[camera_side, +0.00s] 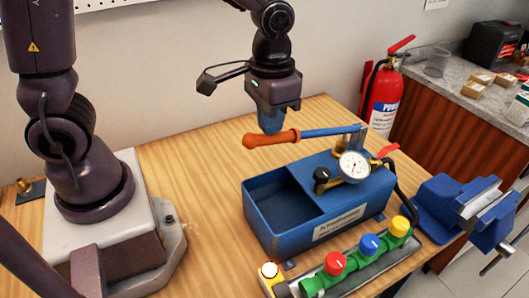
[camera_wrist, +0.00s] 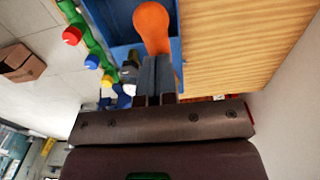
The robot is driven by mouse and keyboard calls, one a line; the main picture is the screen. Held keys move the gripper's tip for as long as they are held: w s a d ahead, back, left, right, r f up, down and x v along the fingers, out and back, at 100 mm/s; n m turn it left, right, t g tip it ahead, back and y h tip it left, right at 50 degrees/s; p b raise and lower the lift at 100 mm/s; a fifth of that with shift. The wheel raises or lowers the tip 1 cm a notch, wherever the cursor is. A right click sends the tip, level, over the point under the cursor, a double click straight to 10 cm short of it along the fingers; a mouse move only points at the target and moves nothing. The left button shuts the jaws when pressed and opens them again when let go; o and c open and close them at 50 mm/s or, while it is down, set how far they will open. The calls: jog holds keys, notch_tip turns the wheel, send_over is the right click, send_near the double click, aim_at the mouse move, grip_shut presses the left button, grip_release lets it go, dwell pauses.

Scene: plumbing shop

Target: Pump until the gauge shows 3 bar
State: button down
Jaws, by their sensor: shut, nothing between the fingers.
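A blue test pump (camera_side: 300,232) with an open tank at its left end stands on the wooden bench. Its blue lever (camera_side: 330,132) with an orange grip (camera_side: 270,139) is raised about level above the tank. The round white gauge (camera_side: 353,167) sits on the pump's right part; its needle is too small to read. My gripper (camera_side: 270,124) is shut and empty, with its blue fingertips pointing down right at the orange grip. In the wrist view the shut fingers (camera_wrist: 157,75) end beside the orange grip (camera_wrist: 152,25); I cannot tell whether they touch.
A green pipe manifold with red (camera_side: 335,263), blue (camera_side: 369,243) and yellow (camera_side: 400,226) knobs lies in front of the pump. A blue vise (camera_side: 460,207) stands right. A red fire extinguisher (camera_side: 384,90) stands behind. Bench (camera_side: 190,180) left of the pump is clear.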

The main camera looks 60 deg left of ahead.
notch_tip(320, 180, down, 7)
jog(key=s, duration=0.1)
jog(key=r, duration=0.4)
jog(key=w+r, duration=0.1)
jog(key=r, duration=0.3)
jog(key=w+r, duration=0.1)
jog(key=r, duration=0.3)
jog(key=shift+r, duration=0.35)
dwell(1.8)
notch_tip(320, 180, down, 13)
jog(key=s, duration=0.2)
jog(key=r, duration=0.4)
jog(key=w+r, duration=0.1)
jog(key=r, duration=0.3)
jog(key=w+r, duration=0.1)
jog(key=r, duration=0.4)
jog(key=shift+s+f, duration=0.1)
